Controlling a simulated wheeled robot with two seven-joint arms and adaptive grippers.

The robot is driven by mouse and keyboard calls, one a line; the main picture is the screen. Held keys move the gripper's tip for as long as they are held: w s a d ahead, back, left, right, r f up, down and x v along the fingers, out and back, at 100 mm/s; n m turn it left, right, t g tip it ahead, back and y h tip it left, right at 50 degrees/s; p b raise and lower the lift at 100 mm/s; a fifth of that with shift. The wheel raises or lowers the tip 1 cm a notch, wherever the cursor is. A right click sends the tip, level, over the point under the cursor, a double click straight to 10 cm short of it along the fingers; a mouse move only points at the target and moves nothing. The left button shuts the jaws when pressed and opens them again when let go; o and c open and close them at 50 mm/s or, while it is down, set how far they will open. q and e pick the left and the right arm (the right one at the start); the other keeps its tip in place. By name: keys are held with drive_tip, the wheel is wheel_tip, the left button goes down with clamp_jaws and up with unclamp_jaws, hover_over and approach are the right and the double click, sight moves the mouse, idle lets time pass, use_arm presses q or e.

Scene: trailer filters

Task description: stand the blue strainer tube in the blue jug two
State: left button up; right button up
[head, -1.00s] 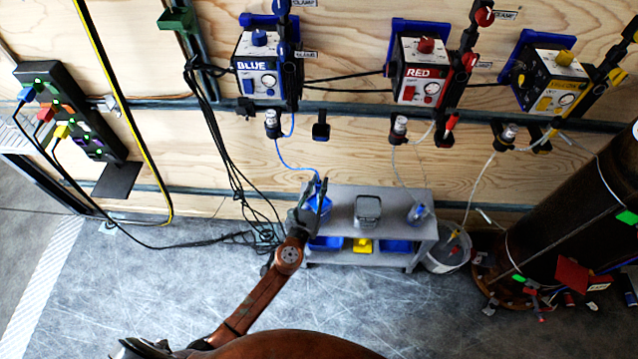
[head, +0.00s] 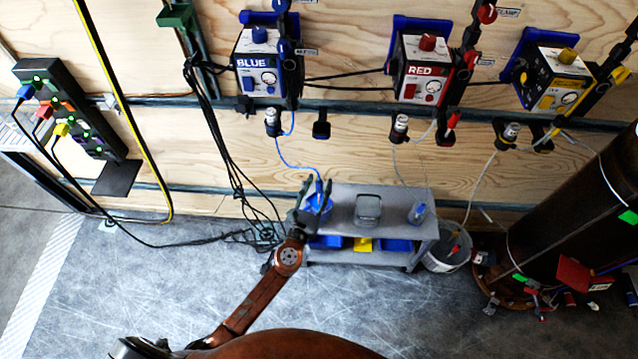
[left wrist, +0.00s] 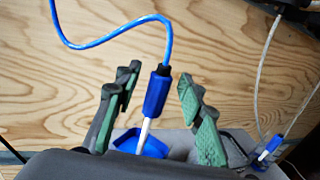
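The blue strainer tube (left wrist: 157,92) has a blue grip, a white lower shaft and a blue hose at its top. It stands nearly upright, slightly tilted, between the spread fingers of my left gripper (left wrist: 158,84), with gaps on both sides. Its white shaft runs down to a blue jug (left wrist: 152,147), whose lower part my gripper hides; I cannot see how deep the tip sits. In the head view that jug (head: 316,207) is at the left end of the grey cart, with my open left gripper (head: 318,184) around it. My right gripper is not in view.
On the cart (head: 345,192), a grey container (head: 367,210) stands in the middle and another blue jug (head: 417,213) at the right. A bucket (head: 447,252) stands right of the cart. BLUE (head: 259,72) and RED (head: 424,72) units hang above. Black cables hang left of the cart.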

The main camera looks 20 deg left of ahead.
use_arm(q)
drive_tip(key=s, duration=1.1)
drive_tip(key=shift+s, duration=0.2)
drive_tip(key=shift+d, duration=0.1)
